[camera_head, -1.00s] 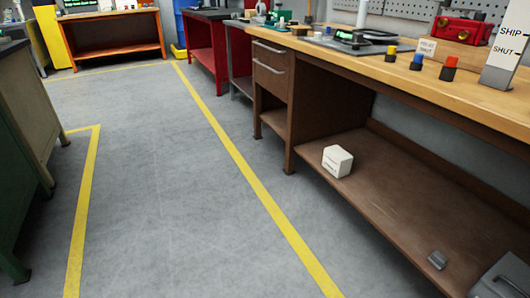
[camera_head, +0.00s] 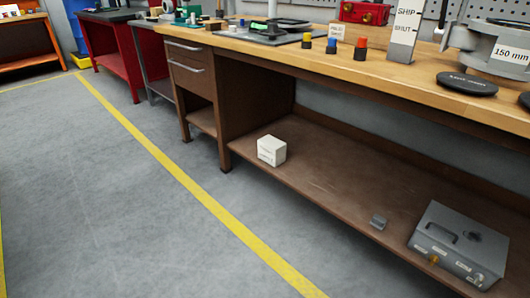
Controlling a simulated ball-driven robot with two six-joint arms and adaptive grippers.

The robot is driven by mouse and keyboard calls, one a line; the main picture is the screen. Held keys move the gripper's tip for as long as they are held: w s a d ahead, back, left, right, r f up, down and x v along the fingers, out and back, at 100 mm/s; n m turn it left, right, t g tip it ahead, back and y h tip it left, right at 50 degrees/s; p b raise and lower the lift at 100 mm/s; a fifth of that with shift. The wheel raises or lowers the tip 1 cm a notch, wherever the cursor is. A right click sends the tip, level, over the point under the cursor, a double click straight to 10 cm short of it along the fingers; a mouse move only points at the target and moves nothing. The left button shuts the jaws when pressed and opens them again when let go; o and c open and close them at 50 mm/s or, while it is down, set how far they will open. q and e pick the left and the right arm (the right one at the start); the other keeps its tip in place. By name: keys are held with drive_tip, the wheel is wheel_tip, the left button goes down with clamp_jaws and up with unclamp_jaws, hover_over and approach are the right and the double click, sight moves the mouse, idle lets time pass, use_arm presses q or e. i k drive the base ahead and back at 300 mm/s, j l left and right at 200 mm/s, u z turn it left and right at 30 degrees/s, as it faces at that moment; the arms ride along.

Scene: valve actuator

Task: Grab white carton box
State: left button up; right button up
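The white carton box (camera_head: 271,150) stands on the brown lower shelf (camera_head: 320,190) of the workbench. It sits near the shelf's left end, close to the front edge, with small print on its front face. It is upright and nothing covers it. Neither of my grippers shows in the head view.
A grey metal case (camera_head: 460,245) and a small grey block (camera_head: 378,222) lie on the shelf to the right. The wooden benchtop (camera_head: 380,75) overhangs the shelf and a leg (camera_head: 222,140) stands left of the box. The floor (camera_head: 130,220) in front is clear, with a yellow line (camera_head: 190,182).

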sight(272, 150)
drive_tip(key=i+j, duration=0.1)
drive_tip(key=i, duration=0.3)
drive_tip(key=i+j+z, duration=0.1)
drive_tip(key=i, duration=0.3)
drive_tip(key=i+j, duration=0.2)
drive_tip(key=i, duration=0.15)
drive_tip(key=l+z, duration=0.05)
